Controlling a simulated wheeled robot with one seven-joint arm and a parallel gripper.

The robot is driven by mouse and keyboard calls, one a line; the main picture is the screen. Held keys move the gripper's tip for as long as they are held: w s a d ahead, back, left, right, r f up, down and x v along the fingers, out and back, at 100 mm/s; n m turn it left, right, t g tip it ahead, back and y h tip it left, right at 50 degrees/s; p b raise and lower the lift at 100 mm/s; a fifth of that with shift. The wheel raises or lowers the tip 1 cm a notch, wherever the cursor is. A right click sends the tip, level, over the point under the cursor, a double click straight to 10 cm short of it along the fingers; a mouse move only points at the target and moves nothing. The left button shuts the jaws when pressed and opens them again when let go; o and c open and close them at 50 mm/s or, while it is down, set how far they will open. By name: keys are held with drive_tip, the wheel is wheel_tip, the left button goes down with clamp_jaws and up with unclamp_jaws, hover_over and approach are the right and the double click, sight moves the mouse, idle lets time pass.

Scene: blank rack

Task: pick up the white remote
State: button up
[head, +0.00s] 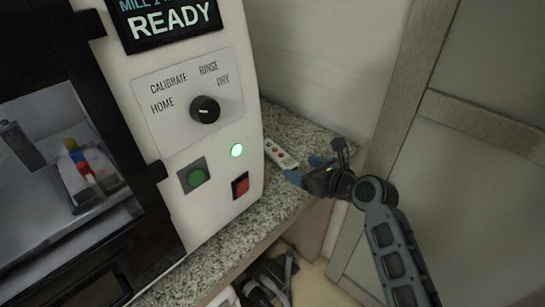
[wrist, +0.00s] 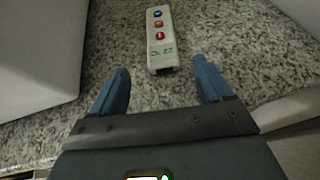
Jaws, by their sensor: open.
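The white remote (head: 281,153) lies flat on the speckled counter, to the right of the white machine, in the head view. In the wrist view the white remote (wrist: 159,44) has red and blue buttons and a small label, and lies ahead of the fingertips, lengthwise to the gripper. My gripper (head: 305,170) is beside the near end of the remote, over the counter's edge area. In the wrist view my gripper (wrist: 162,72) is open, with blue fingers on either side of the remote's near end and nothing held between them.
The white machine (head: 222,148) with a knob and buttons stands left of the remote. The granite counter (head: 215,222) ends at a front edge, with dark items (head: 268,280) below. A wall rises behind, and a grey door (head: 480,150) stands at right.

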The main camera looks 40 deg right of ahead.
sight(287, 160)
drive_tip(key=x, duration=0.6)
drive_tip(key=shift+d+r, duration=0.1)
drive_tip(key=shift+d, duration=0.1)
drive_tip(key=c, duration=1.2)
drive_tip(key=shift+r, duration=0.15)
